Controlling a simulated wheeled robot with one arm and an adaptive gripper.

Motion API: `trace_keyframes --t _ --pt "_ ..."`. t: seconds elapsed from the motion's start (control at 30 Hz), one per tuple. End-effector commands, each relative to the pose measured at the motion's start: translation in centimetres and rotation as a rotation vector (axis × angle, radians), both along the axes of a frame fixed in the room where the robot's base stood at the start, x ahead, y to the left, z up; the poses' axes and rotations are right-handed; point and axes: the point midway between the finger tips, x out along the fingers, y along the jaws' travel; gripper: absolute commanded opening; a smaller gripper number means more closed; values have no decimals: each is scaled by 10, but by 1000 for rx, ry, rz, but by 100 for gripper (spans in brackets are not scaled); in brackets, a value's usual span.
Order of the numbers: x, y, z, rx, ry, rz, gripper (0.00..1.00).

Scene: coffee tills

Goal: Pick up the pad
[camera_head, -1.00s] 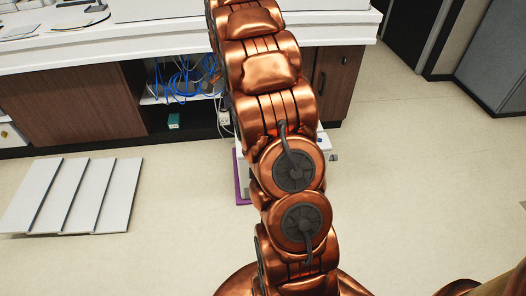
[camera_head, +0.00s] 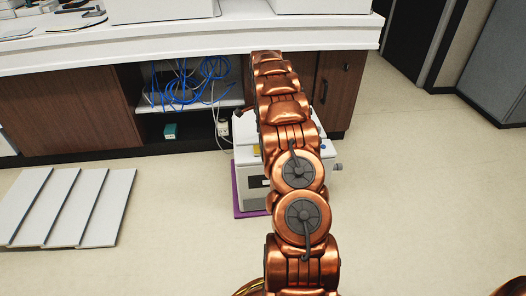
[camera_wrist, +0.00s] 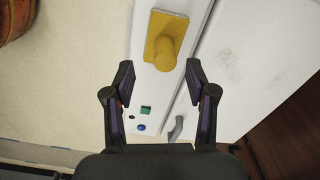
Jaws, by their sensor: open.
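A yellow pad (camera_wrist: 153,45) with a rounded yellow knob sits on top of a white box-shaped machine (camera_wrist: 200,22) in the wrist view. A small yellow patch of it (camera_head: 257,150) shows in the head view, partly behind my arm. My gripper (camera_wrist: 160,68) is open and empty. Its two dark fingers stand apart on either side of the knob's near end in the picture. The height of the fingers above the knob cannot be told. In the head view my arm hides the gripper.
The white machine (camera_head: 249,170) stands on a purple mat (camera_head: 237,198) on the floor, before the counter (camera_head: 190,36). Blue cables (camera_head: 190,82) hang in the open shelf behind. White panels (camera_head: 66,208) lie on the floor at left. The floor at right is clear.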

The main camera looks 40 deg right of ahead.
Motion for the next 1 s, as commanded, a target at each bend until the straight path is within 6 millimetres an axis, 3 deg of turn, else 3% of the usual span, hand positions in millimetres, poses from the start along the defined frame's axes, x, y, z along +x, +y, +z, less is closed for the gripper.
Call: trace_keyframes --t 0.5,0.77,1.0 --pt "4 -6 -55 1 1 0 56" --pt "4 -5 -56 1 0 1 56" --pt "5 -5 -56 1 0 2 32"
